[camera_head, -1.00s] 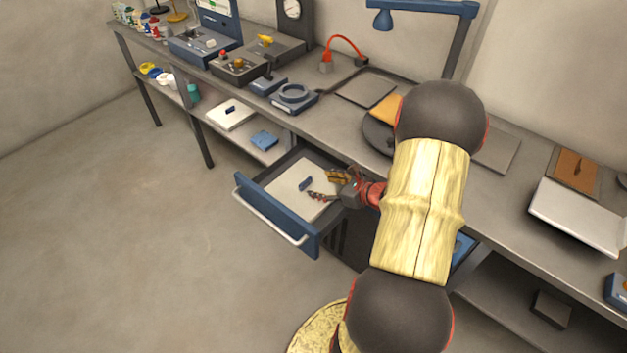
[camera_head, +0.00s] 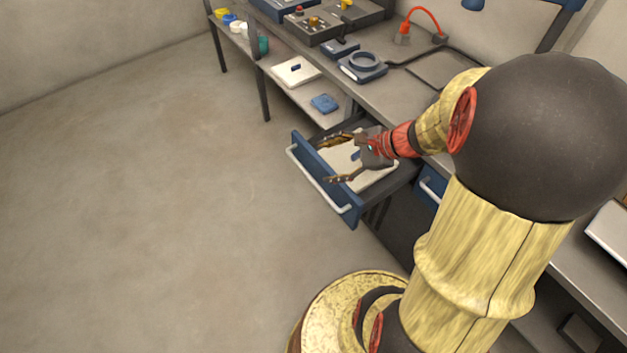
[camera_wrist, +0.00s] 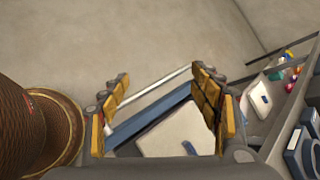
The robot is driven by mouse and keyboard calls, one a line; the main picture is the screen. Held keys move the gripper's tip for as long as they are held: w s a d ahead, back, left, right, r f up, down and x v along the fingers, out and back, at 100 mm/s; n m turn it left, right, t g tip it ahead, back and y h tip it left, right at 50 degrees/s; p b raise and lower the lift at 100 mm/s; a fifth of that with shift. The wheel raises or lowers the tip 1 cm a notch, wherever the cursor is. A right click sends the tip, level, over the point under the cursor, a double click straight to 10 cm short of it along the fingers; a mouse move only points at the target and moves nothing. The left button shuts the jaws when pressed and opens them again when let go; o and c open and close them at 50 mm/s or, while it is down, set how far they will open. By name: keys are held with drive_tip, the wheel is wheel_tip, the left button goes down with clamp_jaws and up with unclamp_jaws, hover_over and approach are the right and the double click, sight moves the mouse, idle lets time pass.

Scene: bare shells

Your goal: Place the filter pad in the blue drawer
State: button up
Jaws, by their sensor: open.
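The blue drawer (camera_head: 326,184) is pulled out from under the workbench, with a pale handle bar on its front. A white square pad with a small dark blue tab, which looks like the filter pad (camera_head: 376,177), lies flat inside it. The pad also shows in the wrist view (camera_wrist: 176,132), with its tab low in the picture. My gripper (camera_head: 332,160) is over the drawer with its fingers spread apart and nothing between them. In the wrist view my gripper (camera_wrist: 160,90) frames the drawer front and handle. My gripper covers part of the pad.
A similar white pad with a blue tab (camera_head: 296,71) and a blue block (camera_head: 324,103) lie on the lower shelf. Devices, including a ring-topped unit (camera_head: 362,66), stand on the workbench (camera_head: 392,96) above. The floor to the left is clear.

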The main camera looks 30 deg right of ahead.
drive_tip(key=s+a+r+n+g+h, duration=0.1)
drive_tip(key=s+a+r+n+h, duration=0.2)
drive_tip(key=s+a+r+n, duration=0.3)
drive_tip(key=s+a+r+n+g+h, duration=0.1)
drive_tip(key=s+a+r+n+h, duration=0.2)
drive_tip(key=n, duration=1.2)
drive_tip(key=s+a+r, duration=0.3)
drive_tip(key=a+r, duration=0.1)
drive_tip(key=r, duration=0.1)
drive_tip(key=shift+s+r+n, duration=0.15)
drive_tip(key=shift+r+n, duration=0.15)
drive_tip(key=shift+r, duration=0.1)
